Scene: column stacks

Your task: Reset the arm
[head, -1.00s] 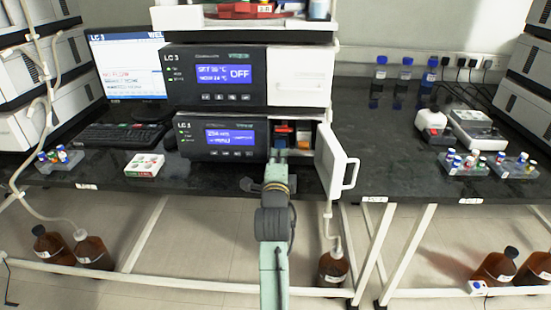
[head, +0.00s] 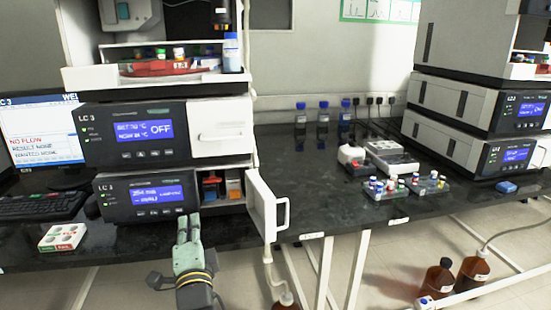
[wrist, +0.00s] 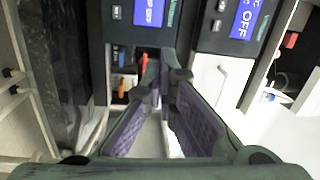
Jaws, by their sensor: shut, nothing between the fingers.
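My arm reaches up from the bottom of the head view, and my gripper (head: 188,222) is in front of the lower LC 3 unit (head: 148,195), just left of and below its open compartment (head: 222,186). In the wrist view, the two purple-padded fingers of my gripper (wrist: 163,64) come together toward their tips. They are shut with nothing held. The compartment shows beyond them to the left, with a red and an orange item inside. Whether the fingertips touch the unit cannot be told.
The compartment's white door (head: 262,207) stands swung open to the right of my gripper. A white box (head: 62,237) and a keyboard (head: 42,207) lie at left. Vial racks (head: 385,188) stand at right. Brown bottles (head: 437,278) stand on the floor.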

